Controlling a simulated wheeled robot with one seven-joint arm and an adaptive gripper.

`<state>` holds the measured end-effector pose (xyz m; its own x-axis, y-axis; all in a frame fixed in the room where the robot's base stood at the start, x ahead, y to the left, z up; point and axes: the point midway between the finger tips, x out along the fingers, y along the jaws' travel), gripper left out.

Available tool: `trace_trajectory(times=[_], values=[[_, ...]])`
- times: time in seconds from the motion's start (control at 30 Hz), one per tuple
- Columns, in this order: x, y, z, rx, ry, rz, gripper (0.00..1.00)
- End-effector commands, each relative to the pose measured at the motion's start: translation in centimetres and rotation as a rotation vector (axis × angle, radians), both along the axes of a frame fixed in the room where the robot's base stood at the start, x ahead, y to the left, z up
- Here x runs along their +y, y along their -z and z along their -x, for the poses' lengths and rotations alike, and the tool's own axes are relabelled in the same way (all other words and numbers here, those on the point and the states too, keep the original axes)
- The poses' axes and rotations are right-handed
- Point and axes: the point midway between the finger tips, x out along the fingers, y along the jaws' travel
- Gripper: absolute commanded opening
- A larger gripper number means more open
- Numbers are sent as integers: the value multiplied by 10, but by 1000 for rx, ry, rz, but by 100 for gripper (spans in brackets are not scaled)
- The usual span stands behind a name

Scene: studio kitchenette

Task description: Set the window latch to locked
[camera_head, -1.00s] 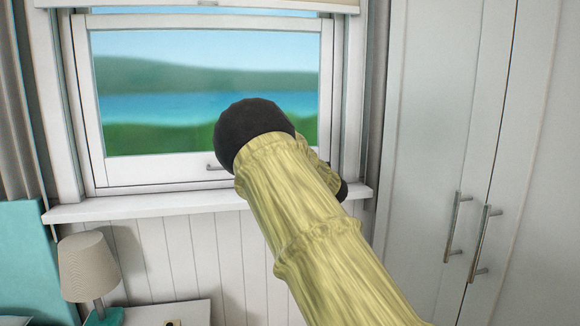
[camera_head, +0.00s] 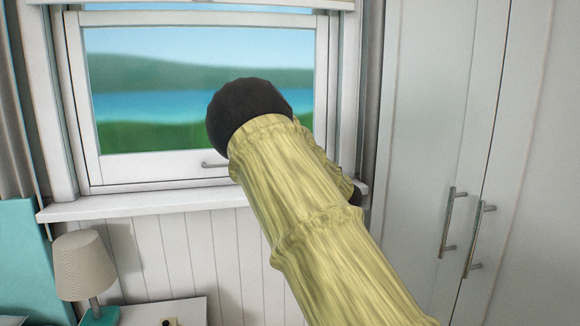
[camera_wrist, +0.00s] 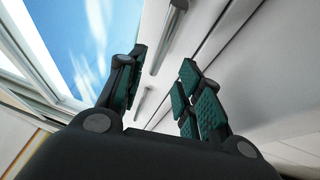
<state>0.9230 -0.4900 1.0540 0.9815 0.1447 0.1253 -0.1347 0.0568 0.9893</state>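The window (camera_head: 200,95) is at the back in the head view. A small metal handle (camera_head: 214,165) sits on its lower rail, just left of my arm. In the wrist view, the window glass (camera_wrist: 65,35) is at left. Two grey bar handles, a nearer one (camera_wrist: 168,35) and a farther one (camera_wrist: 142,103), are on a white surface beyond my fingers. My gripper (camera_wrist: 163,62) is open, with nothing visibly held. It is hidden behind my arm in the head view. I cannot pick out a latch or its setting; my arm covers the window's lower right.
The white sill (camera_head: 130,205) runs below the window. A tall white cabinet (camera_head: 420,120) with two vertical handles stands at right. A lamp (camera_head: 84,265) on a white bedside top (camera_head: 185,312) is at lower left, beside a teal headboard (camera_head: 25,260).

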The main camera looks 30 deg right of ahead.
Motion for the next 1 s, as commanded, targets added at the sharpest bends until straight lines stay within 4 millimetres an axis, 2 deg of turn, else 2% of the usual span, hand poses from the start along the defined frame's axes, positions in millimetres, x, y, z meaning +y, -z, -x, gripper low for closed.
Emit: trace_trajectory(times=[0.2, 0.4, 1.0], values=[[-5, 5, 32, 2, 0, 0, 35], [-7, 7, 46, 1, 0, 0, 35], [-7, 7, 48, 1, -1, 0, 35]])
